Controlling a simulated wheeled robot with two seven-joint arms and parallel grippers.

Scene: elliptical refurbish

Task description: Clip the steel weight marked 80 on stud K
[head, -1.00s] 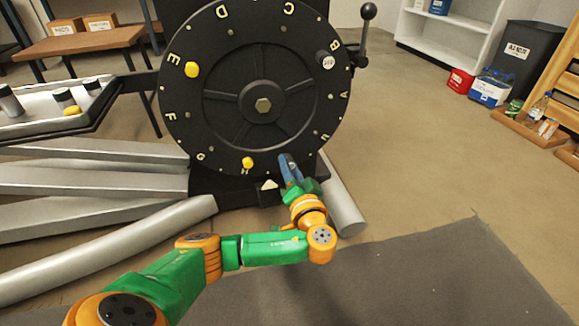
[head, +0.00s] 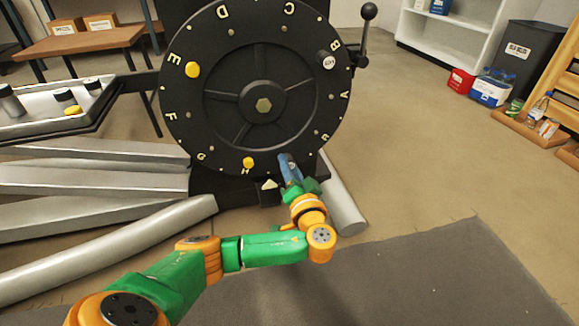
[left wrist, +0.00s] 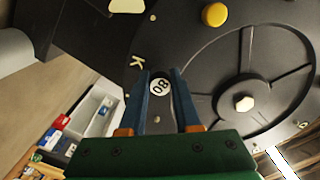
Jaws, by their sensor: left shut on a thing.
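The steel weight marked 80 (left wrist: 159,87) is between the blue fingers of my left gripper (left wrist: 161,100) in the left wrist view. Its round white label faces the camera. It lies against or just in front of the black wheel (left wrist: 205,58), close beside the letter K (left wrist: 137,62). The stud at K is hidden behind the weight, so I cannot tell whether they touch. In the head view my left gripper (head: 289,168) is at the lower right rim of the wheel (head: 225,125), and the weight is mostly hidden by the fingers. My right gripper is not in view.
Yellow weights sit on the wheel near E (head: 192,69) and H (head: 249,162); a steel one sits near B (head: 326,60). A lever (head: 364,35) stands at the right rim. A tray (head: 40,118) with more weights is at left. Grey beams (head: 90,180) lie below it.

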